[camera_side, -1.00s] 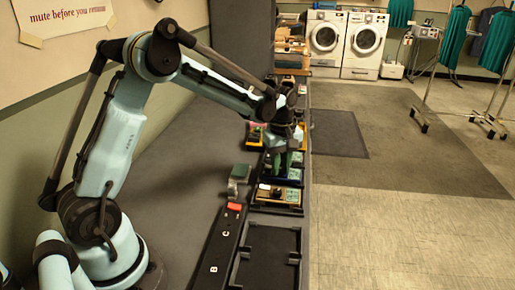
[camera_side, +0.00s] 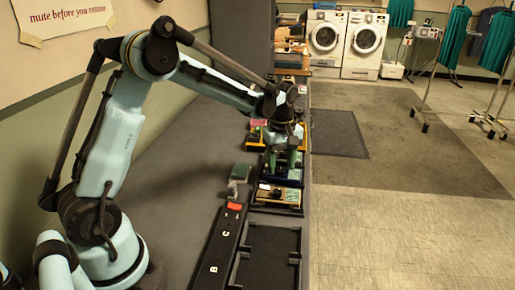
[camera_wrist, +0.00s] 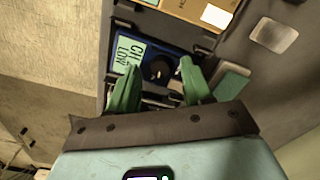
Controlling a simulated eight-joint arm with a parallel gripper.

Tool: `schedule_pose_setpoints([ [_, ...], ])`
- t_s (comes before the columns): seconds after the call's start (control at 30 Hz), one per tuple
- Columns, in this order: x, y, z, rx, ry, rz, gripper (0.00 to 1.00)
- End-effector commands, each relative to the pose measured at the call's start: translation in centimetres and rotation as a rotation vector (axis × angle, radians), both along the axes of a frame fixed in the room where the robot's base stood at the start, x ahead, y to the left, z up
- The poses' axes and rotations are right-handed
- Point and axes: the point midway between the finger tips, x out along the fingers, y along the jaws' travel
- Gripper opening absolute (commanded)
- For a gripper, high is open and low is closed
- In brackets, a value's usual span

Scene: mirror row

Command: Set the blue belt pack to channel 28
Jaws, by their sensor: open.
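The blue belt pack (camera_wrist: 128,42) shows in the wrist view below my fingers, with a lit green screen (camera_wrist: 127,54) and a round black knob (camera_wrist: 158,69). The screen reads "CH" and "LOW"; the channel number is not legible. My gripper (camera_wrist: 157,78) is open, with one green finger on either side of the knob, and no contact can be made out. In the side view my gripper (camera_side: 281,163) is over the row of packs, and the blue pack (camera_side: 287,180) is partly hidden beneath it.
A tan pack (camera_side: 277,195) sits in the nearer bay, and its edge shows in the wrist view (camera_wrist: 195,12). The nearest black tray (camera_side: 268,255) is empty. A strip (camera_side: 222,245) bears letters B and C.

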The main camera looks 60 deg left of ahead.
Motion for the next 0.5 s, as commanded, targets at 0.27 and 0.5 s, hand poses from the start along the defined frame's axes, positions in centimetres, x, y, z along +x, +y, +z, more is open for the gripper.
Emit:
schedule_pose_setpoints([
  [0.27,0.0,0.0,5.0,0.000,0.000,0.000,0.50],
  [0.5,-0.1,0.0,9.2,0.000,0.000,0.000,0.50],
])
